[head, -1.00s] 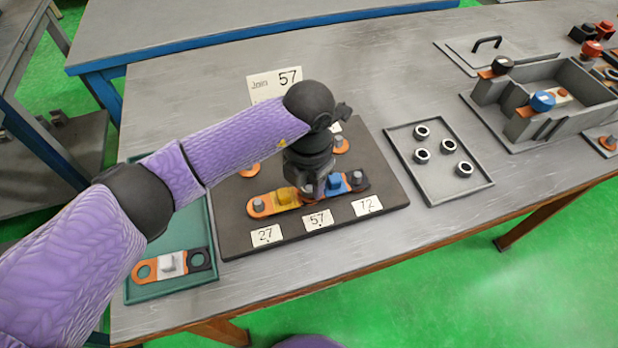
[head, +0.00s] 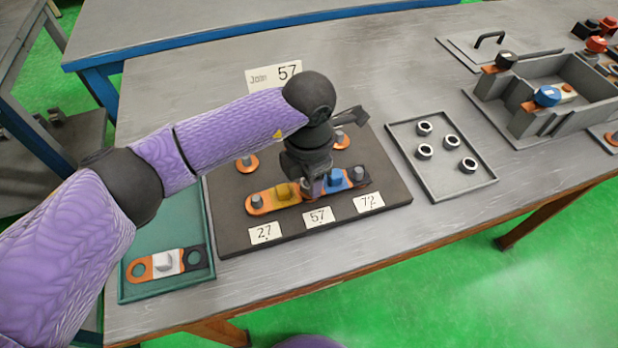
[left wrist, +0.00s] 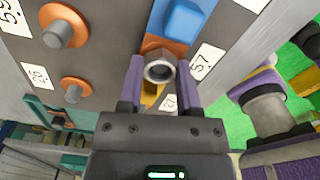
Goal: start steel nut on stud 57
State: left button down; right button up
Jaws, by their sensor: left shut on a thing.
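My left gripper (head: 313,186) is over the middle of the dark board (head: 235,222), just behind the label 57 (head: 318,217). In the left wrist view its two purple fingers (left wrist: 160,78) are shut on a steel nut (left wrist: 159,70). The nut is above the orange lug beside the label 57 (left wrist: 202,63). Stud 57 is hidden by the gripper and nut, so I cannot tell whether the nut is around the stud or above it. A yellow-sleeved link (head: 286,192) and a blue-sleeved link (head: 336,178) lie on either side. My right gripper is not in view.
A grey tray (head: 484,184) with several steel nuts stands right of the board. A green tray (head: 190,285) with a white-sleeved link (head: 166,261) is at left. The card "Join 57" (head: 272,77) stands behind. A grey divided fixture (head: 500,105) is at far right.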

pick_arm(q)
jog(key=shift+f+m+b, duration=0.3)
jog(key=shift+m+b, duration=0.1)
jog(key=shift+m, duration=0.7)
jog(key=shift+r+m, duration=0.15)
jog(key=shift+m, duration=0.15)
jog(key=shift+c, duration=1.1)
grip_release()
jog(key=shift+r, duration=0.1)
notch_tip(320, 180, up, 7)
jog(key=p, duration=0.5)
jog(key=shift+r, duration=0.1)
